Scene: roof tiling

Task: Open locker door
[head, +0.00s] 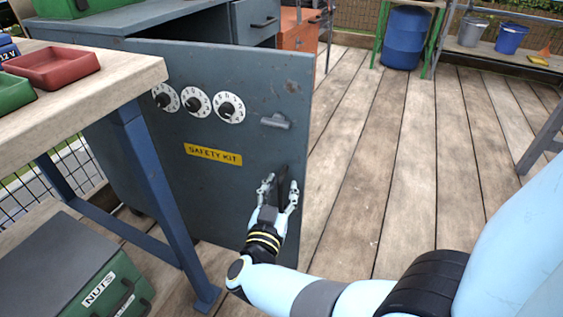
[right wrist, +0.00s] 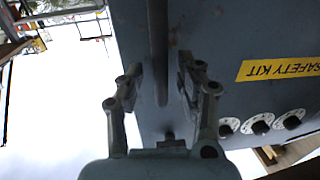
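The grey-blue locker door (head: 225,105) stands upright in the middle of the head view, with a yellow "SAFETY KIT" label (head: 213,154). It appears swung out at an angle from the grey cabinet (head: 190,28) behind it. The door's dark bar handle (head: 281,186) is near its right edge. My right gripper (head: 280,190) is open at the handle, one finger on each side. In the right wrist view the handle (right wrist: 158,50) runs between the spread fingers (right wrist: 160,88), with a gap on both sides. My left gripper is in neither view.
Three white dials (head: 197,102) and a small grey latch (head: 275,121) are on the door. A workbench (head: 110,75) with red and green trays stands at left, above a green "NUTS" box (head: 95,290). The plank floor (head: 385,170) right of the door is clear. A blue barrel (head: 405,38) stands farther back.

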